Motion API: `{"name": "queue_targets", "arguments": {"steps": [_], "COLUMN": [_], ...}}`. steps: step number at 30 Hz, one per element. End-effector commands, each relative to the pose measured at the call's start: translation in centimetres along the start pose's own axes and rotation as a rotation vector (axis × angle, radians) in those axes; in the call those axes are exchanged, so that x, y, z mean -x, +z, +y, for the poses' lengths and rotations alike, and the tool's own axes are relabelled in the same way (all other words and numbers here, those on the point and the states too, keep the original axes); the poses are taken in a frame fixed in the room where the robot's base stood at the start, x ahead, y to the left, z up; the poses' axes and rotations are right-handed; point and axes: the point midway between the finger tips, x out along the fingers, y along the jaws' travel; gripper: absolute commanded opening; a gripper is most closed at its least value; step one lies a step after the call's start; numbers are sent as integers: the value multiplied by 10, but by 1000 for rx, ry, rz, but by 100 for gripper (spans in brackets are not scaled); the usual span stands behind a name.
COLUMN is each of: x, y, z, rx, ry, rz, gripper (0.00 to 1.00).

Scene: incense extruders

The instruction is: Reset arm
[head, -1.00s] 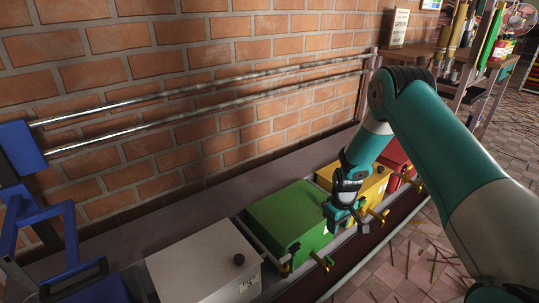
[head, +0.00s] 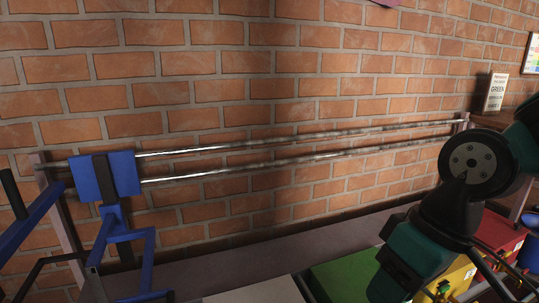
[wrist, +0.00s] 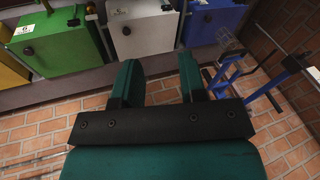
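My arm is raised at the right of the head view, with its teal and black links in front of the boxes. My gripper (wrist: 160,80) shows in the wrist view with its two teal fingers spread apart. It is open, with nothing held between the fingers. Its fingertips point towards the row of boxes, with the white box (wrist: 142,25) seen beyond them. I cannot make out the fingertips in the head view.
The green box (head: 338,282), yellow box (head: 457,284) and red box (head: 500,243) stand along the brick wall. A blue box (wrist: 212,22) shows in the wrist view. A blue carriage (head: 127,172) sits on metal rails (head: 300,141). A sign (head: 494,92) stands far right.

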Motion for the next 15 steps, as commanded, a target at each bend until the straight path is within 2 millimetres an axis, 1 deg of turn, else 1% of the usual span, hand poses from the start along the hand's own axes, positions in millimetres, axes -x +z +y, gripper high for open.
{"name": "queue_targets", "arguments": {"steps": [1,3,5,6,7,14,15], "x": [5,9,12,21,33,84,96], "y": [12,28,43,46,42,30,28], "z": [-13,-29,-40,-46,-47,-61,-64], "rx": [21,42,62,65,61,59,59], "ry": [-8,-21,-32,-36,-35,-35,-35], "rz": [4,3,2,-1,-2,-3,-2], "gripper": [38,38,38,38,38,38,38]}}
